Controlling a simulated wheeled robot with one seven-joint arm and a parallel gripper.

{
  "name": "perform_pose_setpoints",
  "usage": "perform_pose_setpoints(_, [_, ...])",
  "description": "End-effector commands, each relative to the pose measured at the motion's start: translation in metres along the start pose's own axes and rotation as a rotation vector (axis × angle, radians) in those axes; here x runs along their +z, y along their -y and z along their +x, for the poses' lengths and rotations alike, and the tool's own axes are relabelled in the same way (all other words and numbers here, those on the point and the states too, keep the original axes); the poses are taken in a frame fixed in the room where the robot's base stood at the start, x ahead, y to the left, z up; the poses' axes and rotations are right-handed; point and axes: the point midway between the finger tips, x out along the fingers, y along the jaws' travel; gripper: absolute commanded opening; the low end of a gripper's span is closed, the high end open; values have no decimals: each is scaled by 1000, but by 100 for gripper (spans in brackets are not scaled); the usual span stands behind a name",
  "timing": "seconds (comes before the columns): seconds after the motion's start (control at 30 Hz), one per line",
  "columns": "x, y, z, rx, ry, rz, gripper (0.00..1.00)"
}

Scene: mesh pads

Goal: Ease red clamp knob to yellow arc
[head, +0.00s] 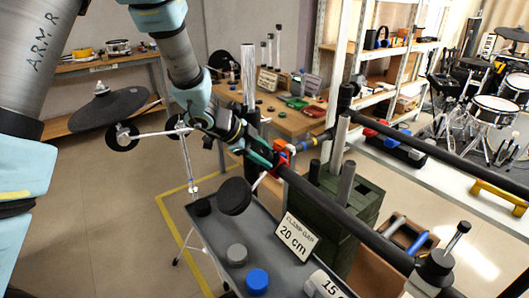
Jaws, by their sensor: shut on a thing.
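The knob shows small and orange-red, partly hidden by the fingers. The knob's exact turn is too small to read.
A grey tray (222,222) below holds grey and blue round pieces and a "20 cm" card (296,240). A dark green crate (340,205) stands under the rail (340,217). The floor at left is free.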

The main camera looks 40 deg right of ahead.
Motion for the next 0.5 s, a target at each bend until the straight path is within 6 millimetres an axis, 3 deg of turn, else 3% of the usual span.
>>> perform_pose_setpoints(0.5, [0,0,0,11,1,88,0])
